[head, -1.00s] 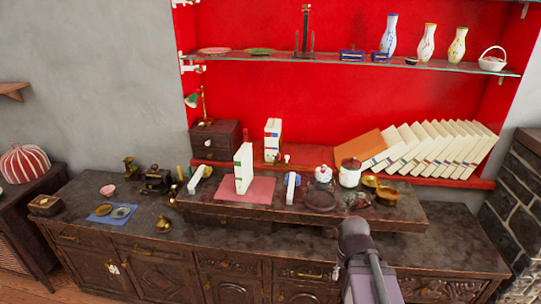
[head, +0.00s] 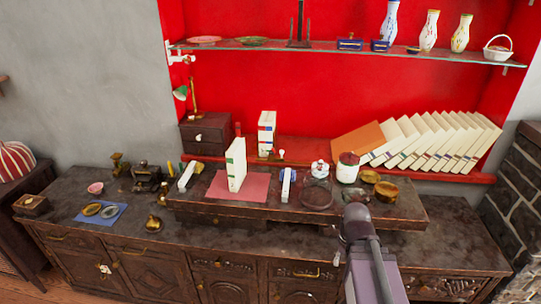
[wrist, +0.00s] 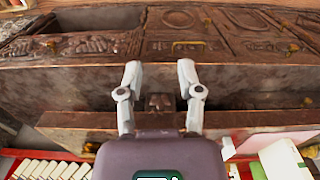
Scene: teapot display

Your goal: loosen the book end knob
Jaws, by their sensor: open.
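A small pale knob-like piece (head: 281,153) stands on the red ledge, just right of upright white books (head: 267,132). I cannot tell for sure that it is the book end knob. A row of white books (head: 440,142) leans on the same ledge further right, against an orange book (head: 357,141). No clear book end shows there. My gripper (wrist: 160,70) is open and empty in the wrist view, with its fingers over the dark wooden furniture. Its fingers are not clear in the head view, where my arm rises at the lower right.
A raised dark board (head: 237,211) on the sideboard carries a white book (head: 236,164) on a pink mat (head: 216,187), lidded jars (head: 347,167) and brass bowls (head: 386,191). A glass shelf (head: 340,53) with vases runs above. The sideboard front (head: 245,235) is mostly clear.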

